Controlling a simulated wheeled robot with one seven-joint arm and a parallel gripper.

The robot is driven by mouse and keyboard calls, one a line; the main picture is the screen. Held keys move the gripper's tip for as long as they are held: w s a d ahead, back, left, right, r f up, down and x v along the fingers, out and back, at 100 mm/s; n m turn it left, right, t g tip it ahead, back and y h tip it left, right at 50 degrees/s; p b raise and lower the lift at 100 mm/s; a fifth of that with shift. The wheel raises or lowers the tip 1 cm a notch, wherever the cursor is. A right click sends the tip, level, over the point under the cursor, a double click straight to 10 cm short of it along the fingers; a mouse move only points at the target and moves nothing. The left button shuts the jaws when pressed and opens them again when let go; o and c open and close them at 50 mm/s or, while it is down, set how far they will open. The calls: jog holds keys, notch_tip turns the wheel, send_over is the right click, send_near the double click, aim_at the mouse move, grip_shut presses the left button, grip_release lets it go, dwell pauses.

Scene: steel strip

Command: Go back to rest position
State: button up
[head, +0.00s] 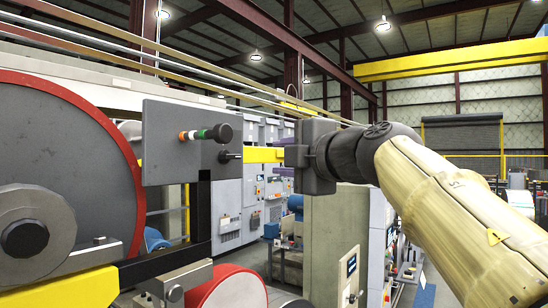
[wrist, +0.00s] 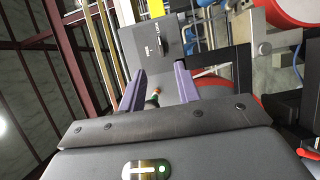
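My gripper (head: 278,157) is at the end of my cream-coloured arm, level with a grey control panel (head: 165,158) and to its right in the head view. Its two purple fingers stand apart with nothing held between them. A visible gap separates the fingertips from the panel's right edge in the head view. In the wrist view, the open gripper (wrist: 162,71) points towards the panel (wrist: 135,43).
A large grey coil wheel with a red rim (head: 75,140) stands at the left, above a yellow beam (head: 65,290). A red roller (head: 230,288) sits low in front. Grey cabinets (head: 229,205) and a pale machine housing (head: 335,240) stand behind my gripper.

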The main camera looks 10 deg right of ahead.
jog(key=shift+s+a, duration=0.1)
jog(key=shift+s, duration=0.1)
jog(key=w+d+f+m+g+h+b, duration=0.1)
jog(key=w+d+f+m+h+b, duration=0.3)
jog(key=f, duration=0.9)
jog(key=w+f+m+b, duration=0.1)
jog(key=f+m+b, duration=0.35)
jog(key=f, duration=0.85)
jog(key=w+d+f+m+g+h+b, duration=0.1)
jog(key=w+d+f+m+h, duration=0.15)
jog(key=f+m, duration=0.75)
jog(key=s+f+g+h+b, duration=0.1)
jog(key=s+f+g+b, duration=0.15)
jog(key=f, duration=0.85)
jog(key=s+f+g+h+b, duration=0.1)
jog(key=s+f+g, duration=0.25)
jog(key=f, duration=0.85)
jog(key=s+a+f+m+g+y+b, duration=0.1)
jog(key=s+f+m+g+b, duration=0.3)
jog(key=s+f, duration=1.1)
notch_tip(320, 180, down, 2)
jog(key=shift+s+a+f+g, duration=0.2)
jog(key=shift+s+a+g, duration=0.15)
jog(key=shift+g, duration=0.55)
